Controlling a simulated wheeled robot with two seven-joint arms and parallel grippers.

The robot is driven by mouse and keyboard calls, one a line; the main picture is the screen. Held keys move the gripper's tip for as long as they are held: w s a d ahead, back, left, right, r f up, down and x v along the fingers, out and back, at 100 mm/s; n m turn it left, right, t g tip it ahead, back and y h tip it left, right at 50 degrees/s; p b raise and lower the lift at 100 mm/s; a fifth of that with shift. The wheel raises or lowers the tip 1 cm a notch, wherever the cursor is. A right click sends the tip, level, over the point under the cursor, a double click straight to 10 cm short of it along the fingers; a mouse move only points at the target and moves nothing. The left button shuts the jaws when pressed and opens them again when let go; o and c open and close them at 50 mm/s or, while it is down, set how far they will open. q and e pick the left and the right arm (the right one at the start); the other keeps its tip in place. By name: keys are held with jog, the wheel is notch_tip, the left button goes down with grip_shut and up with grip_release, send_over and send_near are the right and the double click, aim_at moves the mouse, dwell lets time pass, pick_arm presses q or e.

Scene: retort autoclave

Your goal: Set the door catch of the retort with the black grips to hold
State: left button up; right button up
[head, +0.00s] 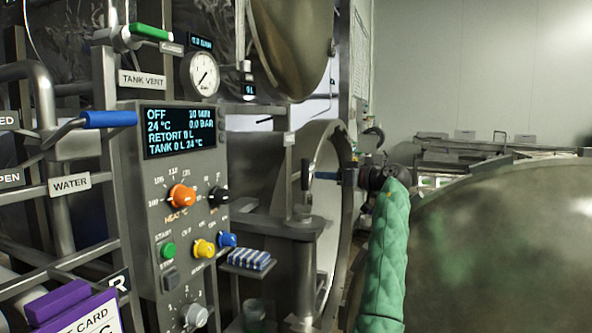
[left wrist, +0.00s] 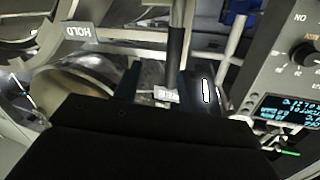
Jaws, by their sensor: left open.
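The door catch shows in the head view as a short upright lever with a black grip (head: 305,174), on a steel post beside the round retort opening (head: 322,215). In the left wrist view the black grip (left wrist: 176,50) stands between the two finger lines, and a HOLD label (left wrist: 82,31) is to its left. My left gripper (head: 330,175), on the green-sleeved arm, is open and points left at the grip from close by. In the wrist view its fingers (left wrist: 168,84) are apart. Whether they touch the grip I cannot tell. My right gripper does not show.
A control panel (head: 180,215) with knobs and a lit display stands left of the catch. A blue-striped cloth (head: 250,259) lies on a small shelf below. A large curved steel body (head: 490,250) fills the right. Pipes and a blue-handled valve (head: 108,119) are at far left.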

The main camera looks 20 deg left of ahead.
aim_at(308, 169)
pick_arm(q)
jog(key=a+n+p, duration=0.1)
jog(key=a, duration=0.1)
jog(key=a+r+n+p, duration=0.1)
jog(key=a, duration=0.1)
jog(key=a+p, duration=0.1)
jog(key=a, duration=0.1)
jog(key=shift+a+r+n+g+y, duration=0.2)
jog(key=shift+r+n+g+y, duration=0.1)
jog(key=shift+n+g+y, duration=0.1)
jog(key=shift+a+p, duration=0.3)
jog(key=shift+a, duration=0.15)
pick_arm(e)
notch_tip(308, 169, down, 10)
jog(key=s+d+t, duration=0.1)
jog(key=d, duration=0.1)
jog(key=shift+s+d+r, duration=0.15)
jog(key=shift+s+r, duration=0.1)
pick_arm(q)
jog(key=shift+f, duration=0.1)
grip_shut()
